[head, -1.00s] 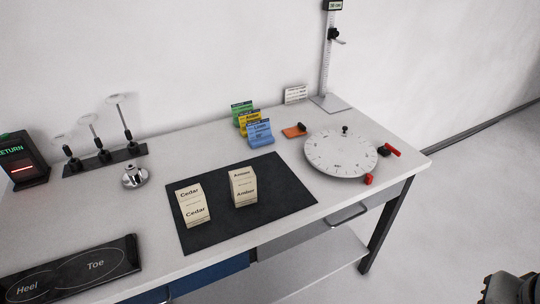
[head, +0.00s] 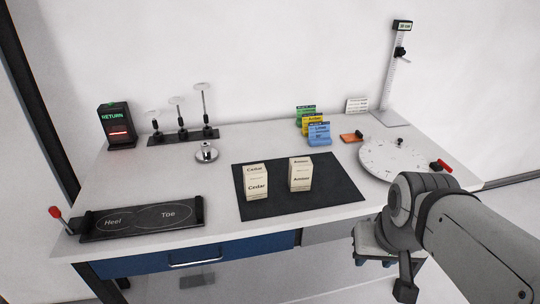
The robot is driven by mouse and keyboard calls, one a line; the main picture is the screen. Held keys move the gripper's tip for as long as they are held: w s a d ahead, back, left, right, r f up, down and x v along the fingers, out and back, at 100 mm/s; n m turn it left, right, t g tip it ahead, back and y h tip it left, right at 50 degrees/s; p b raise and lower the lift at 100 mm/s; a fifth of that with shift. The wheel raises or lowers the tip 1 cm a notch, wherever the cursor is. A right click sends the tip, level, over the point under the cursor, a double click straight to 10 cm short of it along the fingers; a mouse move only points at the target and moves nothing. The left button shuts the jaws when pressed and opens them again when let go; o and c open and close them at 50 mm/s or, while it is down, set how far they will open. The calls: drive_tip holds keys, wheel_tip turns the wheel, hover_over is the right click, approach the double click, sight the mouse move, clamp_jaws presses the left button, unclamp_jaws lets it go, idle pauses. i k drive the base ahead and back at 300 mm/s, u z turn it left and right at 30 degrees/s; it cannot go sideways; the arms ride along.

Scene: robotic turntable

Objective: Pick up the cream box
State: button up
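Two cream boxes stand upright, side by side, on the black mat (head: 345,191). The left box (head: 256,182) reads "Cedar" and the right box (head: 300,174) reads "Amber". Both are free of my gripper. My gripper (head: 376,248) is at the lower right, in front of the table's front edge and to the right of both boxes. My arm's wrist partly covers it, and its fingers do not show clearly enough to tell whether they are open.
The round white turntable (head: 380,158) is at the right, partly behind my arm. A silver knob-like piece (head: 206,152) stands left of the mat. A "Heel/Toe" board (head: 140,218) lies at the front left. Blue, yellow and green cards (head: 318,134) stand behind the mat.

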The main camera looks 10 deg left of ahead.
sight(300, 169)
drive_tip(key=i, duration=1)
drive_tip(key=u, duration=0.05)
